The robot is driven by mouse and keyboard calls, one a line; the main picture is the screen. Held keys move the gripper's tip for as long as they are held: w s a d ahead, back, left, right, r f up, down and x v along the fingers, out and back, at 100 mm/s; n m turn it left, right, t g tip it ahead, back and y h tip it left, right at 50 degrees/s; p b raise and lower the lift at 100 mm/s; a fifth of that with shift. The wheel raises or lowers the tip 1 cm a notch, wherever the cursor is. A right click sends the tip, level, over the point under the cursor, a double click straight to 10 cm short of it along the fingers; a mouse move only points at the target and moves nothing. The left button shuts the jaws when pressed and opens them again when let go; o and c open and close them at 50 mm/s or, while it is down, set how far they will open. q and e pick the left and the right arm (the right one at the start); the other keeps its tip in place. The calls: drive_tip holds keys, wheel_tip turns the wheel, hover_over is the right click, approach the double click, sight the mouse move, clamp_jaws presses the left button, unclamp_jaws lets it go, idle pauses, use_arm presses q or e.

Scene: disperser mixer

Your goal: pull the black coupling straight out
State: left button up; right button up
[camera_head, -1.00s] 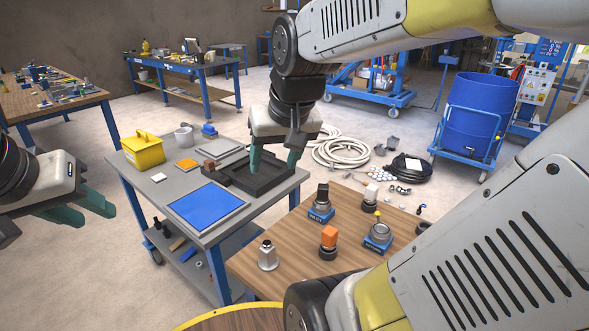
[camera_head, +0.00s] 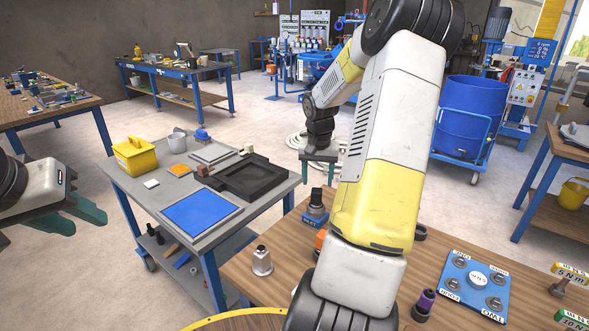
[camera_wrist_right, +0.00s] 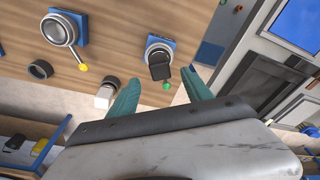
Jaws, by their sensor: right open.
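The black coupling (camera_head: 317,196) stands upright in a mount with a blue base, near the far edge of the wooden bench. In the right wrist view the coupling (camera_wrist_right: 159,68) shows as a dark block in a round metal collar, roughly between and beyond the fingertips. My right gripper (camera_head: 319,174) is open and empty, pointing down above and slightly beyond the coupling, with no visible contact. Its teal fingers (camera_wrist_right: 161,78) spread either side of the coupling in the wrist view. My left gripper (camera_head: 95,210) is at the far left, away from the bench; its opening is unclear.
An orange block (camera_head: 320,239) is mostly hidden behind my right arm. A metal fitting (camera_head: 262,261) stands on the bench's left. A collar with a yellow-tipped lever (camera_wrist_right: 60,31) stands nearby. The grey table (camera_head: 160,187) holds a black tray (camera_head: 250,180) and blue panel (camera_head: 201,214).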

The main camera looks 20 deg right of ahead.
sight(317, 190)
drive_tip(key=f, duration=0.6)
drive_tip(key=shift+w+d+f, duration=0.2)
drive_tip(key=shift+w+f, duration=0.05)
drive_tip(key=shift+w, duration=0.15)
clamp_jaws()
drive_tip(key=c, duration=0.8)
unclamp_jaws()
clamp_jaws()
drive_tip(key=shift+r, duration=3.05)
drive_tip(key=shift+r, duration=0.15)
drive_tip(key=shift+r, duration=1.85)
